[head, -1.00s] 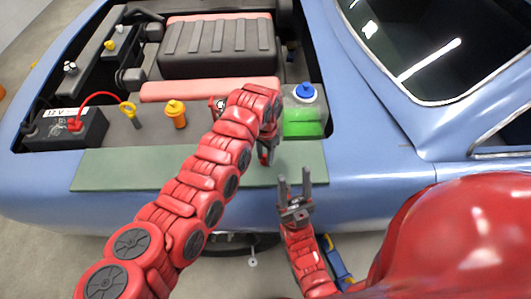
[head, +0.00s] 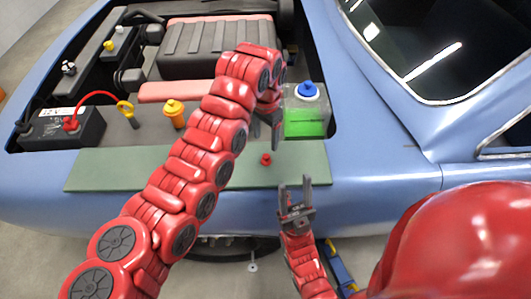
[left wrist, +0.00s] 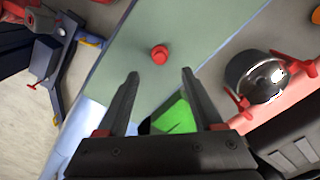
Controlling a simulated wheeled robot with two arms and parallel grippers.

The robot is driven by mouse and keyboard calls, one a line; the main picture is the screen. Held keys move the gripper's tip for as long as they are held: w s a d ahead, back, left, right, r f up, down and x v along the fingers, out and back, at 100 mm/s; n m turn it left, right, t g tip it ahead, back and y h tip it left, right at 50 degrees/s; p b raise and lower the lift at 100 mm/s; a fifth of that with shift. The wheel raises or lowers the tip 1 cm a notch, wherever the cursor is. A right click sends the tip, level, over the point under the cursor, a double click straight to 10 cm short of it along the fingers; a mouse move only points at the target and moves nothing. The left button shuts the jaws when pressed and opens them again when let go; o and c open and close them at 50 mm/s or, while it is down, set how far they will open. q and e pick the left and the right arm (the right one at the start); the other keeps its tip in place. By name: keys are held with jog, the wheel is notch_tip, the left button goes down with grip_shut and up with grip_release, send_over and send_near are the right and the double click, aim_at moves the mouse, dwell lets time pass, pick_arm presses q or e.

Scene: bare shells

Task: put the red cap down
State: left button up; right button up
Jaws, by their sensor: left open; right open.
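The red cap (head: 266,159) rests on the green mat (head: 110,172) along the car's near edge, close to the mat's right end. It also shows in the left wrist view (left wrist: 160,54), just beyond and between my open fingertips, with nothing touching it. My left gripper (head: 275,143) is open and empty, pointing down a little above and behind the cap in the head view. My right gripper (head: 295,184) is open and empty, in front of the mat's near edge, right of the cap.
A green-filled tank with a blue cap (head: 306,89) stands behind the mat's right end. A yellow cap (head: 173,107), a yellow dipstick handle (head: 126,108) and a battery (head: 60,130) lie left. A dark round fitting with red lugs (left wrist: 255,78) shows in the wrist view. The mat's left part is clear.

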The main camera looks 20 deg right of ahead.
pick_arm(q)
jog(key=shift+r, duration=1.65)
jog(key=shift+s+f, duration=0.1)
